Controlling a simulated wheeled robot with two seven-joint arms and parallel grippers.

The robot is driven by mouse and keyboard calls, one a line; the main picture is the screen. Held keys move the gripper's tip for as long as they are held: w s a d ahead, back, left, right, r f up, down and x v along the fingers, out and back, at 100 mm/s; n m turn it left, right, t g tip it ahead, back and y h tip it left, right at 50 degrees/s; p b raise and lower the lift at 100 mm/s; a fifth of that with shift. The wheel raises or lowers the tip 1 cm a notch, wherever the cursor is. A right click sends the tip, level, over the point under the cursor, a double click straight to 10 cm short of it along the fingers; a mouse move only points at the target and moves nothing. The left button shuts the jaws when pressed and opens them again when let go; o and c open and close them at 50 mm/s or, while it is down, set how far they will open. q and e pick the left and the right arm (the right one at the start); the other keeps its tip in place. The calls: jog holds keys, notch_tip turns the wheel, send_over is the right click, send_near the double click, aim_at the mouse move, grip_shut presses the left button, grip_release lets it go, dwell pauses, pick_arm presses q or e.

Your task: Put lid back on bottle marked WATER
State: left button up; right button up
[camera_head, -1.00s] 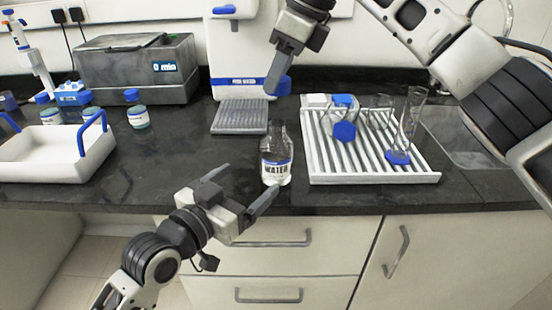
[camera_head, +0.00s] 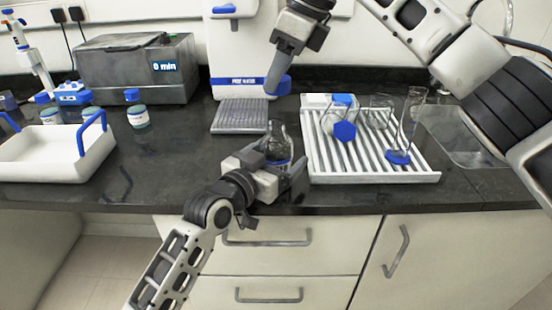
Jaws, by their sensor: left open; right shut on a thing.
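The glass bottle (camera_head: 277,130) stands upright near the counter's front edge. Its mouth is uncovered, and its label is mostly hidden behind my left gripper. My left gripper (camera_head: 278,168) is open, with its fingers reaching to either side of the bottle's lower part. I cannot tell whether they touch the glass. My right gripper (camera_head: 273,84) is shut on a blue lid (camera_head: 284,86) and holds it above and behind the bottle, apart from it.
A white ribbed rack (camera_head: 430,177) with glassware stands right of the bottle. A grey grated tray (camera_head: 240,116) of the white dispenser lies behind it. A white tray with blue handles (camera_head: 50,170) and a small blue-capped bottle (camera_head: 138,117) are at the left. The counter left of the bottle is clear.

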pick_arm(q)
jog(key=c, duration=1.5)
pick_arm(e)
send_over(273, 123)
jog(key=shift+d+f, duration=0.25)
jog(key=shift+f, duration=1)
jog(key=shift+d+f, duration=0.2)
jog(key=shift+f, duration=1)
jog(key=shift+s+f, duration=0.1)
jog(key=shift+f, duration=0.8)
jog(key=shift+f, duration=0.6)
